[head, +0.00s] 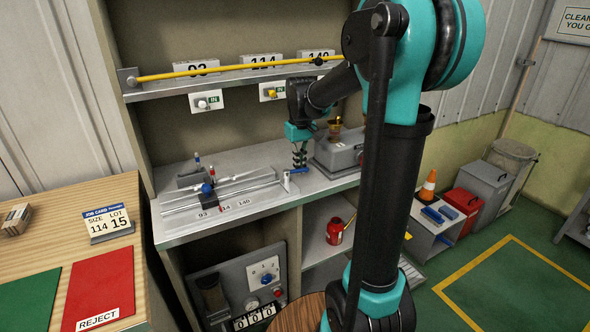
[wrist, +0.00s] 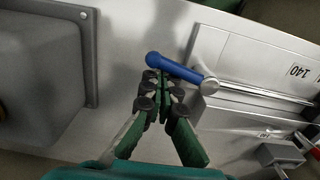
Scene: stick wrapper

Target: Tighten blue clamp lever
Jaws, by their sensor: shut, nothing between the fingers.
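The blue clamp lever (wrist: 172,68) shows in the wrist view, fixed by a grey pivot at the end of the metal rail fixture (wrist: 225,75). It points left and slightly up in that view. In the head view the lever (head: 299,171) is small, at the right end of the fixture (head: 240,187). My gripper (wrist: 158,84) is shut and empty, its fingertips just below the lever's free end in the wrist view. I cannot tell whether they touch it. In the head view my gripper (head: 299,164) is low over the bench beside the lever.
A grey box-like machine (head: 338,152) stands close to the right of my gripper. A slide with a blue knob (head: 207,188) sits on the fixture by the size labels. A shelf with a yellow rod (head: 220,68) runs above the bench. The bench front is clear.

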